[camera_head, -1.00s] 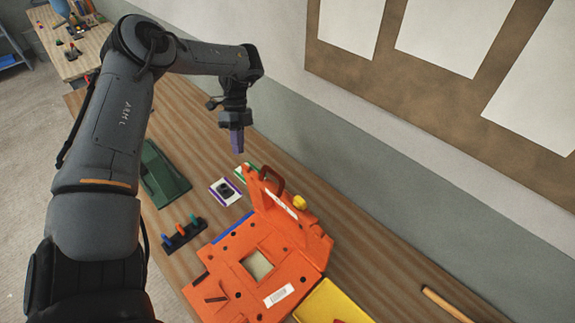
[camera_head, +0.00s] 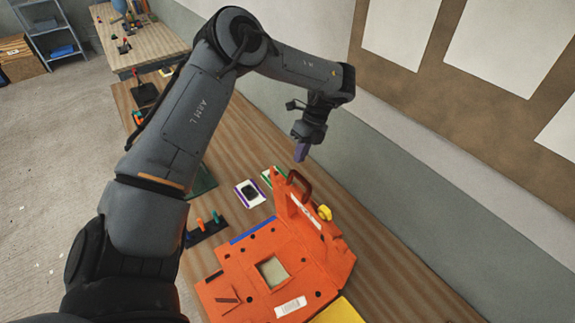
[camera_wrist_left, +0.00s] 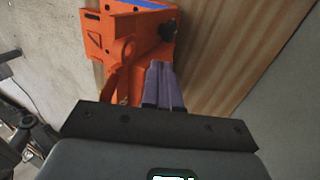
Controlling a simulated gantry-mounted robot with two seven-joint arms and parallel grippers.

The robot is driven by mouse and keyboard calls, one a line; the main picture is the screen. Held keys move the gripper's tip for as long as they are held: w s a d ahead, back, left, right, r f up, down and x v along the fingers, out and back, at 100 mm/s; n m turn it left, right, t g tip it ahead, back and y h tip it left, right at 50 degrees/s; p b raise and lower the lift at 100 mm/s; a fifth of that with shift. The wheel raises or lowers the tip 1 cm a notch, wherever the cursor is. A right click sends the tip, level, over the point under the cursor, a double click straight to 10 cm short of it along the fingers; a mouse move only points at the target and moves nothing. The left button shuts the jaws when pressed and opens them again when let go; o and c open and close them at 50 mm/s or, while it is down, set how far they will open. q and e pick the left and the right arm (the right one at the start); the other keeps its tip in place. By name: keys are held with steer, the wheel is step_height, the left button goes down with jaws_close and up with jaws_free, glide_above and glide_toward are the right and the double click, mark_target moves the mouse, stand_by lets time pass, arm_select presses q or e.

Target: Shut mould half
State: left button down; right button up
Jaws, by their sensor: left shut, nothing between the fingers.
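The orange mould lies open on the wooden bench. Its lower half (camera_head: 240,282) is flat, with a pale square recess in the middle. The other mould half (camera_head: 320,237) stands raised along the wall side, with a dark red handle (camera_head: 304,184) at its far end and a yellow knob (camera_head: 325,213). My left gripper (camera_head: 300,156) has purple fingers, shut and empty, pointing down just above and beyond the handle. In the left wrist view the closed fingers (camera_wrist_left: 163,72) show before orange mould parts (camera_wrist_left: 104,45); contact cannot be told. My right gripper is out of view.
A yellow tray (camera_head: 340,312) is at the front. The wall runs along the right.

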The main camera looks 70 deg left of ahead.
arm_select(q)
steer(key=shift+s+d+f+p, duration=0.2)
steer(key=shift+s+f+p, duration=0.25)
steer(key=shift+s, duration=0.35)
steer(key=shift+s+d+f+p, duration=0.25)
steer(key=shift+s+f+p, duration=0.2)
steer(key=shift+s, duration=0.35)
steer(key=shift+s+d+f+p, duration=0.2)
steer(key=shift+s+f+p, duration=0.25)
steer(key=shift+s, duration=0.35)
steer(key=shift+s, duration=0.1)
